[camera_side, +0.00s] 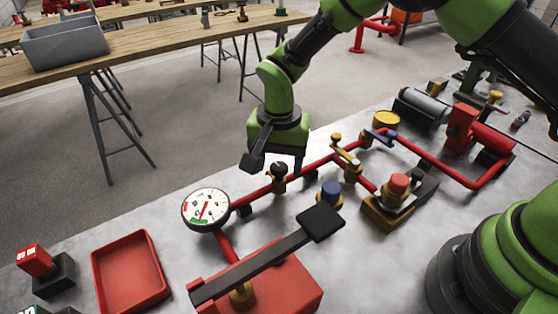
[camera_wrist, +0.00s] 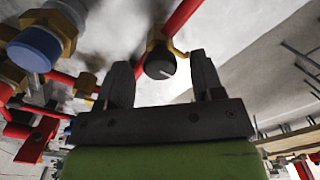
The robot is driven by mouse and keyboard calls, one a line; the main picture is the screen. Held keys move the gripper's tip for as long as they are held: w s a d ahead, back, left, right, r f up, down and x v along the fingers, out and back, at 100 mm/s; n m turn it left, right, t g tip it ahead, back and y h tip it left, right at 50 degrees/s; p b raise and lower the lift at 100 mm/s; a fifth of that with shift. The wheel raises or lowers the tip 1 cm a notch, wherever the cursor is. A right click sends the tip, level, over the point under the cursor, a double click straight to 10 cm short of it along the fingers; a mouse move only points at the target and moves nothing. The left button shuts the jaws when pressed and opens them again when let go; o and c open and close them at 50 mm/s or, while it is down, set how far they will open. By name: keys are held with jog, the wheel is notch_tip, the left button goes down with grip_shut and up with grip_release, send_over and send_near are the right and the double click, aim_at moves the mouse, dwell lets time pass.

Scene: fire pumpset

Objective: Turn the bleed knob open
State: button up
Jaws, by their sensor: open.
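The bleed knob (camera_side: 279,169) is a small round black knob on a brass fitting on the red pipe, right of the white gauge (camera_side: 205,209). In the wrist view my gripper (camera_wrist: 160,75) is open and empty. I cannot tell whether either finger touches the knob.
Blue-capped (camera_side: 331,192) and red-capped (camera_side: 398,184) fittings stand to the right. A black-ended lever (camera_side: 321,221) crosses in front above a red box (camera_side: 285,285). A red tray (camera_side: 130,271) lies front left. The bench between tray and gauge is clear.

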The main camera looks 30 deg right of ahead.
jog(key=shift+f, duration=0.25)
jog(key=shift+c, duration=0.2)
jog(key=c, duration=0.9)
